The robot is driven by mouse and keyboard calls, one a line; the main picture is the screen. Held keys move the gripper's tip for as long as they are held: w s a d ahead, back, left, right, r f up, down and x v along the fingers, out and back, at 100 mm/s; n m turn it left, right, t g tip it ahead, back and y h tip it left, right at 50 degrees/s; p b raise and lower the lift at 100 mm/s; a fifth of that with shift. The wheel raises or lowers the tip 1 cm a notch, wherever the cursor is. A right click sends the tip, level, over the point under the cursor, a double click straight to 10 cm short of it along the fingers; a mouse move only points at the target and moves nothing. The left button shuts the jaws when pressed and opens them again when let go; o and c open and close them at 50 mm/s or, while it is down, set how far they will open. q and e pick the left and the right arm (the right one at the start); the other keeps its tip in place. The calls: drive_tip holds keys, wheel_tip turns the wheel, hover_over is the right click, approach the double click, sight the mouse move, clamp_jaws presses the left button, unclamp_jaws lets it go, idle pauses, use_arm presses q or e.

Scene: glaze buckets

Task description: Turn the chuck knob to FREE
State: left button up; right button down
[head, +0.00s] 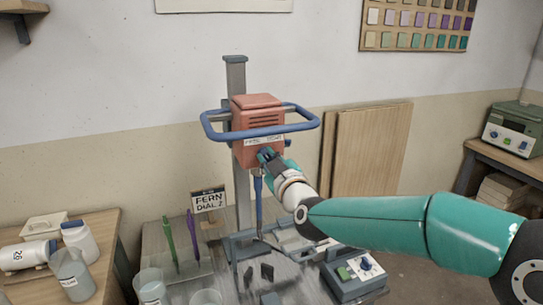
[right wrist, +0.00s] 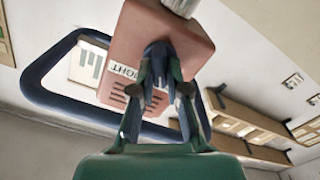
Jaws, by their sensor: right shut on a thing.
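The mixer head (head: 257,115) is a red box on a grey upright post, with a blue ring handle (head: 225,135) around it. My right gripper (head: 266,154) reaches the lower front of the head. In the right wrist view, its fingers (right wrist: 160,92) are shut on the dark blue chuck knob (right wrist: 158,50), which they partly cover. A white label (right wrist: 124,71) beside the knob shows upside down, and its lettering is only partly readable. The knob's exact setting cannot be told. A blue shaft (head: 258,200) hangs below the head. My left gripper is not in view.
Below stands a bench with a control box (head: 355,272), a sign reading FERN DIAL 2 (head: 208,200), green and purple tools (head: 168,240) and cups. Boards (head: 370,150) lean on the back wall.

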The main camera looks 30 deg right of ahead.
drive_tip(key=shift+f+n+p, duration=0.15)
drive_tip(key=shift+f+n, duration=0.05)
drive_tip(key=shift+n, duration=0.55)
drive_tip(key=shift+f+n+p, duration=0.15)
drive_tip(key=shift+f+n, duration=0.05)
drive_tip(key=shift+n, duration=0.55)
drive_tip(key=shift+a, duration=0.1)
drive_tip(key=c, duration=1.2)
unclamp_jaws()
drive_tip(key=shift+o, duration=0.2)
drive_tip(key=shift+r, duration=0.15)
drive_tip(key=shift+r, duration=0.1)
drive_tip(key=v, duration=1.2)
